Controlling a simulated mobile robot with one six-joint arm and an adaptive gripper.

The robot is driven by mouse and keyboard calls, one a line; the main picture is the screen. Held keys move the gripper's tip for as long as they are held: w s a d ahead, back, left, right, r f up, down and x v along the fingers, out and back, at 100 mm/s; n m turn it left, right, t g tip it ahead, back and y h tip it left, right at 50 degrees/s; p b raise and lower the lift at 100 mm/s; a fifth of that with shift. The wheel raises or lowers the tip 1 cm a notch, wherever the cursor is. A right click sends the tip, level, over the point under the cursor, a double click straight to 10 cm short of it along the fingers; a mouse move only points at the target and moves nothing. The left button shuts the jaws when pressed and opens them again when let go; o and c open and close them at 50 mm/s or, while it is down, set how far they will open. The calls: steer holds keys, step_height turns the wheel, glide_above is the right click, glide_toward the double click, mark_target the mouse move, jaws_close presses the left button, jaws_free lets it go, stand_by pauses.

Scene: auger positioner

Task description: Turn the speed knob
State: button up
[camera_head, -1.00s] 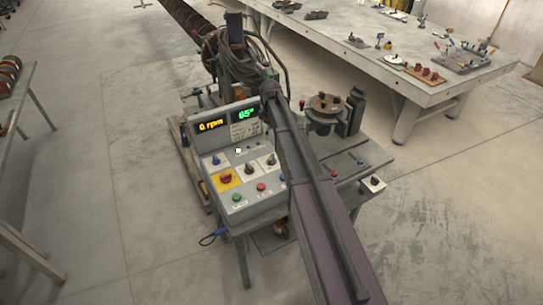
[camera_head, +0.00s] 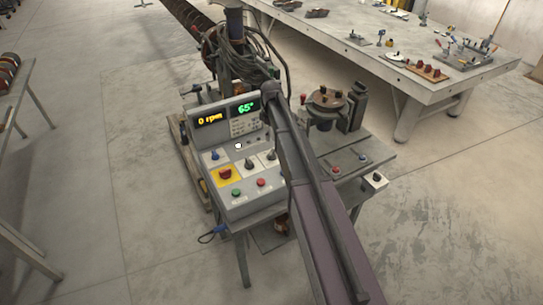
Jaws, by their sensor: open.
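A grey control box (camera_head: 221,201) stands on a stand with a sloped front. Its upright face has an amber display (camera_head: 209,119) reading 0 rpm and a green display (camera_head: 245,108) reading 65°. Three small knobs sit on white plates: a blue one (camera_head: 215,155), a dark middle one (camera_head: 249,165) and a dark right one (camera_head: 271,156). Their labels are too small to read, so I cannot tell which is the speed knob. My arm (camera_head: 313,200) crosses the right side of the box. I cannot make out my gripper among the dark parts and cables behind the box.
A red button on a yellow plate (camera_head: 226,174), a green button (camera_head: 236,193) and a red button (camera_head: 261,182) are close to the knobs. Loose cables (camera_head: 255,65) hang behind the box. A grey workbench (camera_head: 370,55) stands at the back right. Floor in front is clear.

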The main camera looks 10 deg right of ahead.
mark_target(271, 152)
steer(key=shift+f+b, duration=4.9)
steer(key=shift+f, duration=0.3)
steer(key=c, duration=1.1)
